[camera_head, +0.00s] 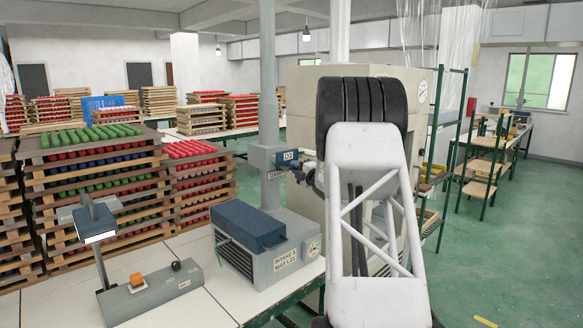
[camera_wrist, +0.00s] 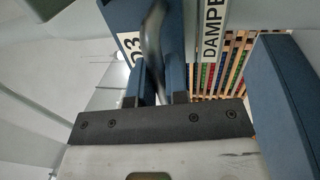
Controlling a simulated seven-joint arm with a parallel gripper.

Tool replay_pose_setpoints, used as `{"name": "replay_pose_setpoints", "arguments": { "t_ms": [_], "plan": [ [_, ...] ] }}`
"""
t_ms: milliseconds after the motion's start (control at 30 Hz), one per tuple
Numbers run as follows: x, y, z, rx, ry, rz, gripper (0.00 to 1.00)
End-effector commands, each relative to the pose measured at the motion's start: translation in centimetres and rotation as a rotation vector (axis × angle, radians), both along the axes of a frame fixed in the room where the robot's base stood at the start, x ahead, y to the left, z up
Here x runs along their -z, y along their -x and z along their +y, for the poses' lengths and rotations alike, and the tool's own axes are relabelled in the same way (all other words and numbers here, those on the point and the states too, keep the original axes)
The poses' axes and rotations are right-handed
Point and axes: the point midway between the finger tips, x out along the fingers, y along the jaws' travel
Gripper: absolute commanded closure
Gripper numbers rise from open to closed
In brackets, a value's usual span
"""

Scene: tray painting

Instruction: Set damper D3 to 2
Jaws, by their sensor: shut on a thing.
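The damper D3 box (camera_head: 262,158) is a grey housing on the vertical duct, with a blue part labelled D3 (camera_head: 288,157). In the wrist view the D3 label (camera_wrist: 131,48) and a DAMPER label (camera_wrist: 213,30) stand on either side of a dark curved lever (camera_wrist: 153,42). My gripper (camera_wrist: 154,88) is shut on this lever, with one finger on each side of it. In the head view my gripper (camera_head: 304,172) is small and close to the box, partly behind my arm. No scale or pointer number can be read.
A lamp (camera_head: 97,228) and a control box with an orange button (camera_head: 137,280) are at left. Stacked trays (camera_head: 100,190) stand behind. A large beige cabinet (camera_head: 300,110) is behind my arm.

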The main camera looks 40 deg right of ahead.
Motion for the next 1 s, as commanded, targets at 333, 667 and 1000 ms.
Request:
{"name": "replay_pose_setpoints", "arguments": {
  "t_ms": [333,667,1000],
  "plan": [
    [0.0,0.3,0.0,0.000,0.000,0.000,0.84],
    [0.0,0.2,0.0,0.000,0.000,0.000,0.62],
    [0.2,1.3,0.0,0.000,0.000,0.000,0.62]
  ]
}}
